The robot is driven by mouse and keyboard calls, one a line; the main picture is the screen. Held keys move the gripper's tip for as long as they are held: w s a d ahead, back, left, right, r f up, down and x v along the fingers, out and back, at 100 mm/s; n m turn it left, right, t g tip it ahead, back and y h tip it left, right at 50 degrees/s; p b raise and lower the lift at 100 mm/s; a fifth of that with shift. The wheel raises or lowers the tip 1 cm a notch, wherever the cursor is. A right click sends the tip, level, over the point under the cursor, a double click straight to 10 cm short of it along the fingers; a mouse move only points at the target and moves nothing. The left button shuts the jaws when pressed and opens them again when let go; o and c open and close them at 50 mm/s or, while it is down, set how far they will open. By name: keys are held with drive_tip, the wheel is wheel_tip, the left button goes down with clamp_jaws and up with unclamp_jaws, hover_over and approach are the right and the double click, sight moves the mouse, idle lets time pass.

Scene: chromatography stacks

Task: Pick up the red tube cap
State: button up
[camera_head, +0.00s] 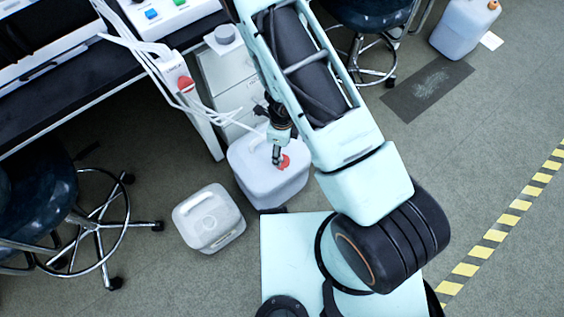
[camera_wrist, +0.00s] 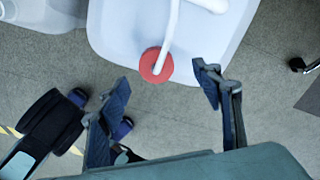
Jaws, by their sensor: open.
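The red tube cap (camera_head: 284,161) sits on top of a white plastic canister (camera_head: 262,187) standing on the floor beside the bench. In the wrist view the round red cap (camera_wrist: 156,65) is near the canister's (camera_wrist: 115,30) edge, with a white tube rising from it. My gripper (camera_wrist: 165,90) is open and empty, its fingers spread on either side of the cap's line and a little short of it in the picture. In the head view my gripper (camera_head: 276,160) is just over the canister, close to the cap's left; its fingers are small there.
A second white canister (camera_head: 209,218) stands to the left on the floor. A stool (camera_head: 80,215) is at left. White tubes (camera_head: 150,60) run from the bench (camera_head: 75,110) to the canister. A white drawer unit (camera_head: 228,85) stands behind it.

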sight(282, 157)
drive_tip(key=shift+s+a+f+b, duration=0.1)
drive_tip(key=shift+s+f+b, duration=0.1)
drive_tip(key=shift+f+b, duration=1)
drive_tip(key=shift+s+f+b, duration=0.15)
drive_tip(key=shift+f+b, duration=0.5)
drive_tip(key=shift+f, duration=0.95)
drive_tip(key=c, duration=1.3)
drive_tip(key=shift+r, duration=0.15)
